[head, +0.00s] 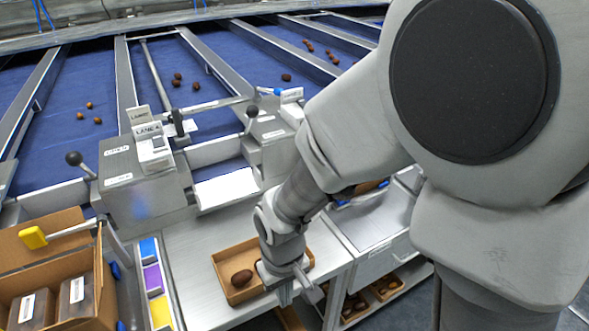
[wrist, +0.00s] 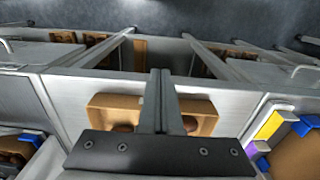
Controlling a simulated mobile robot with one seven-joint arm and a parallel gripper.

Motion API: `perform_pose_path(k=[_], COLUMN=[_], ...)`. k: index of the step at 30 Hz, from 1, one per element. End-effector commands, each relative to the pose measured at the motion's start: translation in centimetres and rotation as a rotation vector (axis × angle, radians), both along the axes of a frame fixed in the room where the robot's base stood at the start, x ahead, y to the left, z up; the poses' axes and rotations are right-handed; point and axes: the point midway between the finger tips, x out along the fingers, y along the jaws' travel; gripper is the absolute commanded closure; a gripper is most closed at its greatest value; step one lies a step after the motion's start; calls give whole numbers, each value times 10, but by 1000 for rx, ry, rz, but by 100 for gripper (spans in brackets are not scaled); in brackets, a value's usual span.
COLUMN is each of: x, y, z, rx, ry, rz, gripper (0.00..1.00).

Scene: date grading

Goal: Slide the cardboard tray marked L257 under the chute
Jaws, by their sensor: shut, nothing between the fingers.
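A shallow brown cardboard tray (head: 223,268) lies on the metal bench, with a dark date (head: 241,278) inside. No marking on it is readable. My arm hides its right part in the head view. The tray also shows in the wrist view (wrist: 103,101), with dark dates at both sides of my fingers. My gripper (head: 300,287) is shut and empty at the tray's front right side. In the wrist view its fingers (wrist: 160,74) cross over the tray's middle; contact cannot be told. The white chute mouth (head: 226,188) is behind the tray, below the lane's belt.
Blue, purple and yellow blocks (head: 152,280) stand left of the tray. An open carton (head: 100,275) with packages is further left. Lever boxes (head: 140,180) flank the chute. Shelves with more trays (head: 385,287) lie below right. The bench (head: 200,240) between tray and chute looks clear.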

Motion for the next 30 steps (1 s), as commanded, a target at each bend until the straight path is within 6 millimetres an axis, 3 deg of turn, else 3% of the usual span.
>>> perform_pose_path(k=[3, 10, 26, 30], x=[-1, 28, 36, 47], y=[0, 17, 22, 29], z=[-26, -19, -19, -19], rx=[-2, 1, 1, 1], ry=[3, -2, -1, -1], rz=[0, -1, 0, -1], gripper=[100, 100, 100, 100])
